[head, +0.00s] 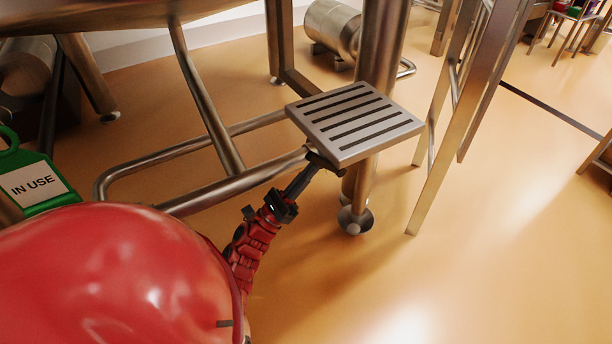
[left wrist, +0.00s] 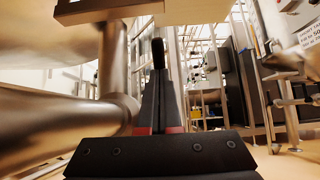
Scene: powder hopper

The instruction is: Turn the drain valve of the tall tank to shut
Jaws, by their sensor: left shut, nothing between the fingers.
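The tall tank shows as a steel underside (head: 90,12) on splayed legs at the upper left of the head view. I cannot make out its drain valve or a valve handle in either view. My left gripper (head: 317,161) is shut and empty, at the near left edge of a slotted steel plate (head: 355,119). Its tips overlap the plate's edge in the picture; I cannot tell whether they touch. In the left wrist view the shut fingers (left wrist: 158,54) point forward, beside a thick steel pipe (left wrist: 60,118) on the left. My right gripper is in neither view.
A green IN USE sign (head: 40,185) is at the left. The floor at the lower right is clear.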

